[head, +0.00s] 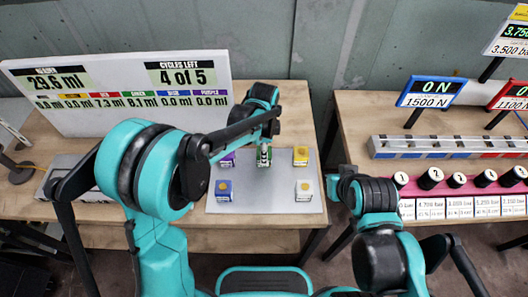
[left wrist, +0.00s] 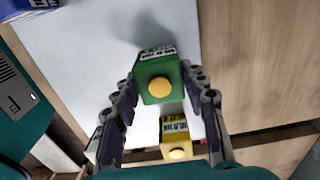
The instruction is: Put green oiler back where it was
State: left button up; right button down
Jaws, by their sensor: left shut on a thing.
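The green oiler (head: 264,156) is upright over the back middle of a light grey mat (head: 262,206), between a purple oiler (head: 227,160) and a yellow oiler (head: 301,156). In the left wrist view the green oiler (left wrist: 158,82), with a yellow round button, sits between the fingers of my left gripper (left wrist: 160,92), shut on it. Its shadow falls on the pale surface beyond it; whether its base touches the mat I cannot tell. My right arm is at the lower right in the head view; its gripper cannot be made out.
A blue oiler (head: 224,190) and a white oiler (head: 304,188) stand on the mat's front part. A display board (head: 130,92) stands behind at the left. A second table at right holds a long grey rack (head: 450,146) and a pink row of numbered black knobs (head: 458,186).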

pick_arm(q)
jog(key=shift+f, duration=0.1)
jog(key=o, duration=0.8)
jog(key=shift+f, duration=0.1)
jog(key=o, duration=0.4)
